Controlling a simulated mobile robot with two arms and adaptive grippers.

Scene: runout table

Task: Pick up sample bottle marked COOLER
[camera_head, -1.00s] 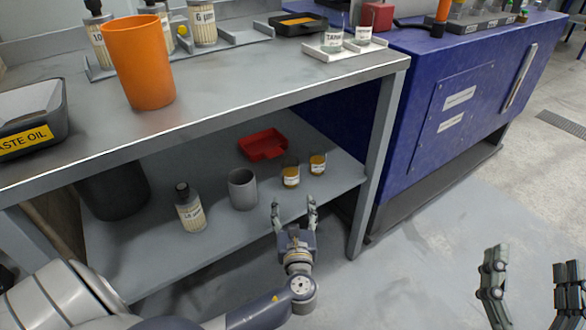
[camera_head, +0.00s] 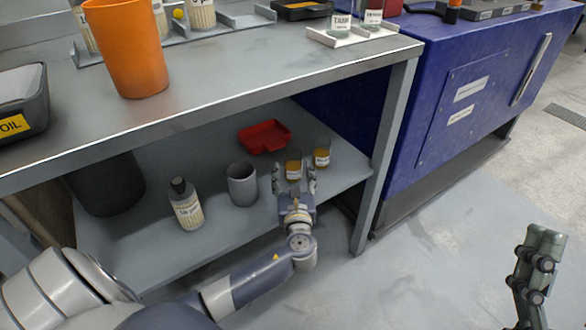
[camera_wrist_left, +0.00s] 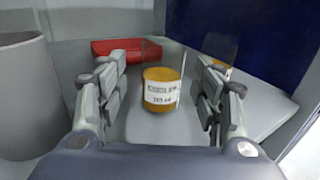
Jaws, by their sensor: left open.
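The COOLER sample bottle (camera_head: 293,170) is a small jar of amber liquid on the lower shelf. In the left wrist view the bottle (camera_wrist_left: 161,92) stands upright, its white label facing me; the print is blurred but looks like COOLER. My left gripper (camera_head: 294,182) is open, its fingers on either side of the bottle. In the left wrist view a gap shows between each finger of the gripper (camera_wrist_left: 160,80) and the bottle. My right gripper (camera_head: 535,268) is partly cut off at the lower right of the head view, away from the shelf.
A second amber jar (camera_head: 322,158) stands just right of the bottle. A red tray (camera_head: 264,137) lies behind; a grey cup (camera_head: 241,185) and a labelled bottle (camera_head: 186,205) stand left. The table top (camera_head: 250,80) overhangs the shelf, and a table leg (camera_head: 384,160) stands right.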

